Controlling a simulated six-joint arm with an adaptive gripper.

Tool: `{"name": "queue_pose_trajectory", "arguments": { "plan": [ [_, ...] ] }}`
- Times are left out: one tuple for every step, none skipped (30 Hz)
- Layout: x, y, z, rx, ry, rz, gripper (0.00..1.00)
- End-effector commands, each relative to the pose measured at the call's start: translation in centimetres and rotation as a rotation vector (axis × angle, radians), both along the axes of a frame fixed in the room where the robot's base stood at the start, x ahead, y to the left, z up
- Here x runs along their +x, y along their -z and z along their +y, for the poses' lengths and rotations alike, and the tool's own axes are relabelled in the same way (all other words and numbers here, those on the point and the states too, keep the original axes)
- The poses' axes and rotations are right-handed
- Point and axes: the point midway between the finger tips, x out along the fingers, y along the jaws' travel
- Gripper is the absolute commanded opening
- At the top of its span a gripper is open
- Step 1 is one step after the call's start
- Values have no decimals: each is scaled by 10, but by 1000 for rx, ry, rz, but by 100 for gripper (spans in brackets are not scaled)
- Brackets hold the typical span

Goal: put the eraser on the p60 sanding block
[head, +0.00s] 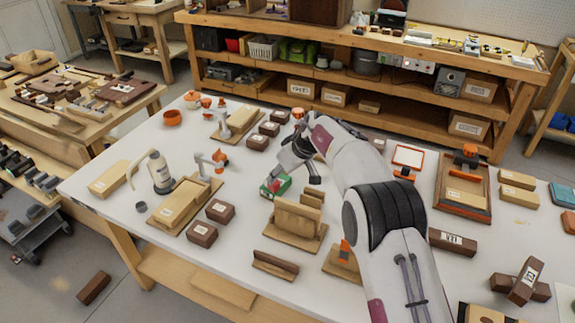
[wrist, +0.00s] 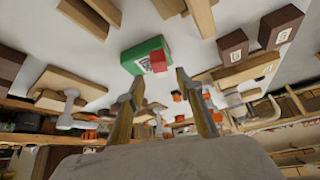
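A green block (head: 276,186) with a white label lies on the white bench below my gripper; it also shows in the wrist view (wrist: 140,52). A small red block (wrist: 157,62), possibly the eraser, is against or on it; I cannot tell which. My gripper (head: 298,175) is just above and beside the green block. In the wrist view its two fingers (wrist: 160,78) are spread, with nothing held between them. Several dark brown blocks with white labels, such as one at the left (head: 220,211), stand on the bench. Their print is too small to read, so I cannot tell which is p60.
A wooden stand with upright boards (head: 297,224) stands just in front of the green block. Boards with grey and orange fixtures (head: 184,203) are to the left. An orange-edged tray (head: 464,190) is at the right. Clear white bench lies between the left fixtures and the green block.

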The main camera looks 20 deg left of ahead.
Motion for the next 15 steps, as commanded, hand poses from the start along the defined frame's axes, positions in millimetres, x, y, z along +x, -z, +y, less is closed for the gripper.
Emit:
{"name": "queue_pose_trajectory", "arguments": {
  "plan": [
    [-1,-6,-3,1,1,-1,36],
    [-1,-9,-4,1,1,-1,36],
    [-2,-12,-7,1,1,-1,36],
    [-3,-14,-8,0,0,0,36],
    [-3,-17,-10,1,1,-1,36],
    [-4,-21,-12,0,0,-2,36],
    [-5,-23,-13,0,-1,0,36],
    [-6,-26,-15,0,-1,0,36],
    [-6,-30,-17,0,0,-2,36],
    [-7,-33,-18,0,-1,0,36],
    [-8,-35,-20,0,-1,0,36],
    [-8,-38,-21,0,-1,0,36],
    [-9,-40,-23,0,-1,0,36],
    [-9,-42,-24,0,-1,0,36],
    [-10,-44,-25,0,-1,0,36]
  ]
}}
